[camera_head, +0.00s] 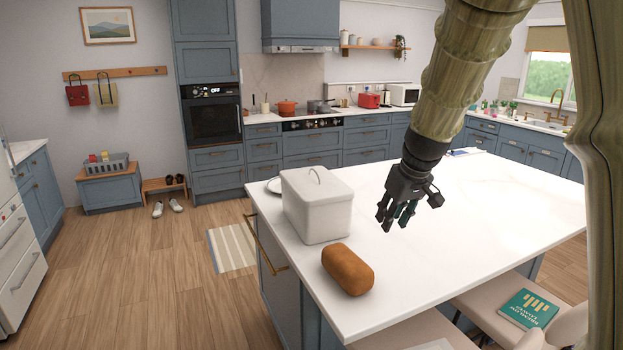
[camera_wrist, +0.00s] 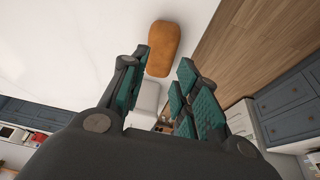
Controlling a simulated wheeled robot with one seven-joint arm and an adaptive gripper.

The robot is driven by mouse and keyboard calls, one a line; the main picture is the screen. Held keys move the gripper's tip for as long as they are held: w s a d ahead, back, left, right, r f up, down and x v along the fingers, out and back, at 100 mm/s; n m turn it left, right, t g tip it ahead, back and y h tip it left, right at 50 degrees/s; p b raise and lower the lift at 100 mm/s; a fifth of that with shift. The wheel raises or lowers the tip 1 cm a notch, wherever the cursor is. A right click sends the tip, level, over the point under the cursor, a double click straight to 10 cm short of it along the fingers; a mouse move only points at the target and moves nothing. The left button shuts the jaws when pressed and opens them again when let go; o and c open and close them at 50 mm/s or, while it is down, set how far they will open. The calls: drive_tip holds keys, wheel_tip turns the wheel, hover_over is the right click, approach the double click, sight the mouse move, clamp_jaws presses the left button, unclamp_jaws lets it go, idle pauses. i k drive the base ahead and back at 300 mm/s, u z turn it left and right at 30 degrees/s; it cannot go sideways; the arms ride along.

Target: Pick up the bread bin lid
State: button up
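The white bread bin (camera_head: 318,211) stands on the island near its left edge. Its lid (camera_head: 316,182) is on top, with a small arched handle (camera_head: 314,175) in the middle. My gripper (camera_head: 396,226) is open and empty above the island, to the right of the bin and apart from it. In the wrist view the teal-padded fingers of my gripper (camera_wrist: 158,92) are spread. The white bin (camera_wrist: 147,97) shows partly between them, and the fingers hide some of it.
A brown loaf (camera_head: 347,269) lies on the white island top (camera_head: 470,210) in front of the bin; it also shows in the wrist view (camera_wrist: 164,48). Chairs and a teal book (camera_head: 527,308) are at the near right. The island's middle is clear.

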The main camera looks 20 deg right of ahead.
sight(315, 186)
drive_tip(key=i, duration=1.65)
